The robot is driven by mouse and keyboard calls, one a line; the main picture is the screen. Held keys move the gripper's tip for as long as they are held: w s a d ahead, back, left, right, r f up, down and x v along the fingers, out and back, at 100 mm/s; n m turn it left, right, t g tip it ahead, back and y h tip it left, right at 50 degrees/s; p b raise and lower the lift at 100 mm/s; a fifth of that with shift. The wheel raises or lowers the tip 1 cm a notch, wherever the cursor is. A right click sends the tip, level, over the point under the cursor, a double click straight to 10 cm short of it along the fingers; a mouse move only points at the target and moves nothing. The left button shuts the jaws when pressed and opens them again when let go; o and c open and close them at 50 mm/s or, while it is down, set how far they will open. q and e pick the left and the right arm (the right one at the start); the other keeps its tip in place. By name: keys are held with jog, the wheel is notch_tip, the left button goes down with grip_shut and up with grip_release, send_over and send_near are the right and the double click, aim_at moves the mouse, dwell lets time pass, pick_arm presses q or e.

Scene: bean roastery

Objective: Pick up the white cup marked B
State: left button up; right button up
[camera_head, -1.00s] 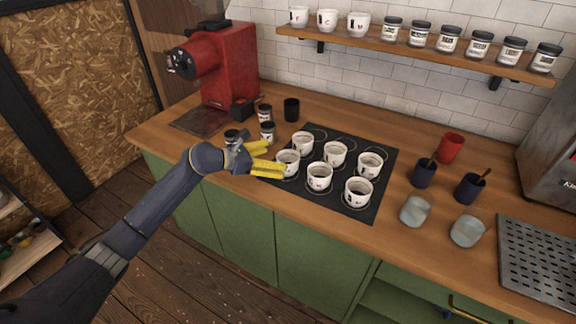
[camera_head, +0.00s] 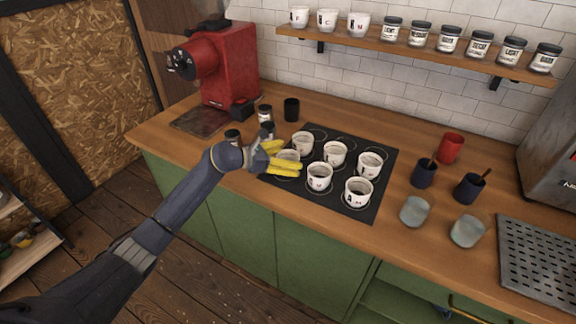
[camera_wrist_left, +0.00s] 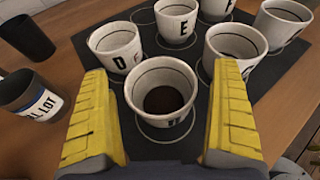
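My left gripper (camera_head: 277,158) is open, with its yellow fingers on both sides of a white cup (camera_head: 288,156) at the near left of the dark mat (camera_head: 344,174). In the left wrist view this cup (camera_wrist_left: 162,78) stands upright between the fingertips (camera_wrist_left: 165,105), with gaps showing at both sides. It has dark contents, and its mark is cut off at the bottom, so I cannot read it. Behind it are cups marked D (camera_wrist_left: 115,48) and E (camera_wrist_left: 178,18). I cannot make out a B on any cup. My right gripper is out of view.
Other white cups stand close by on the mat, one just behind (camera_head: 302,142) and one to the right (camera_head: 320,177). A labelled jar (camera_wrist_left: 32,98) and a black cup (camera_head: 291,109) stand to the left and behind. A red machine (camera_head: 226,68) is at the back left.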

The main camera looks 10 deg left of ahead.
pick_arm(q)
jog(key=c, duration=1.3)
jog(key=shift+c, duration=0.7)
jog(key=shift+r, duration=0.2)
